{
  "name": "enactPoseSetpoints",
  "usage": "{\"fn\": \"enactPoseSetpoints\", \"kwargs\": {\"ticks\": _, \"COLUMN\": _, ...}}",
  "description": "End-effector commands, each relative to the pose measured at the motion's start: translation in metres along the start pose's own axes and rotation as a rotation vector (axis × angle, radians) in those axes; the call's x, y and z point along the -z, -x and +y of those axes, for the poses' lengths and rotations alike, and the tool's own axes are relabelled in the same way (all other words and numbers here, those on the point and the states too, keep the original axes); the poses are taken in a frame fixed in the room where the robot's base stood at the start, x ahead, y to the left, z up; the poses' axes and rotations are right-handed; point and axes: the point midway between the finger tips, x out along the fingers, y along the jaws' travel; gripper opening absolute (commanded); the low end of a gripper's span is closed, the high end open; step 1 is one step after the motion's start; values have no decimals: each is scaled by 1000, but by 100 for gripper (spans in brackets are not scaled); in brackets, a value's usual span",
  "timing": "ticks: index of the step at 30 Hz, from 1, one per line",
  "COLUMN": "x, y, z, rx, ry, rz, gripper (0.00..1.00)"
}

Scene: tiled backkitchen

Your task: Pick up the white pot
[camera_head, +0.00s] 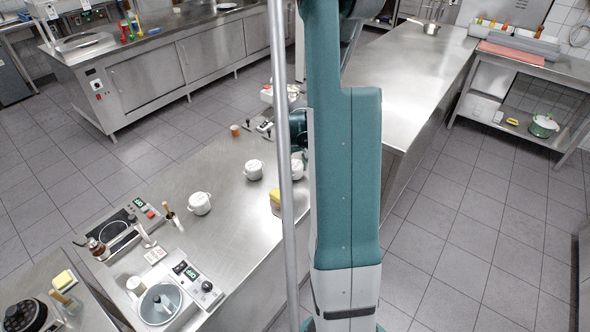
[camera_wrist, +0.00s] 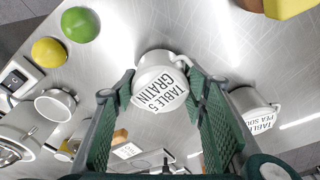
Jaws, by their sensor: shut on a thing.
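A white pot with a lid printed "TABLE 5 GRATIN" (camera_wrist: 158,92) sits between the fingers of my gripper (camera_wrist: 160,84) in the wrist view. The green pads are shut on its two sides. In the head view, two lidded white pots, one nearer (camera_head: 199,204) and one farther (camera_head: 253,170), stand on the steel counter (camera_head: 215,165). Another white pot (camera_head: 297,169) is partly hidden by my arm and a pole. My fingertips are hidden there.
In the wrist view, a lime (camera_wrist: 80,24), a lemon (camera_wrist: 48,52) and a white cup-like vessel (camera_wrist: 55,105) are at left. A yellow object (camera_wrist: 290,8) is at upper right. In the head view, a hotplate (camera_head: 112,228) and a scale (camera_head: 190,275) stand on the nearer counter end.

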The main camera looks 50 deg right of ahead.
Motion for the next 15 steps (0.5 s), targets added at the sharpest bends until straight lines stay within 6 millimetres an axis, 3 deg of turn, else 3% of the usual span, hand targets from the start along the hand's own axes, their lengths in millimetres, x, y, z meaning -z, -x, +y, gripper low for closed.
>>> {"fn": "enactPoseSetpoints", "kwargs": {"ticks": 15, "x": 8, "y": 55, "z": 0, "rx": 0, "ry": 0, "rz": 0, "gripper": 26}}
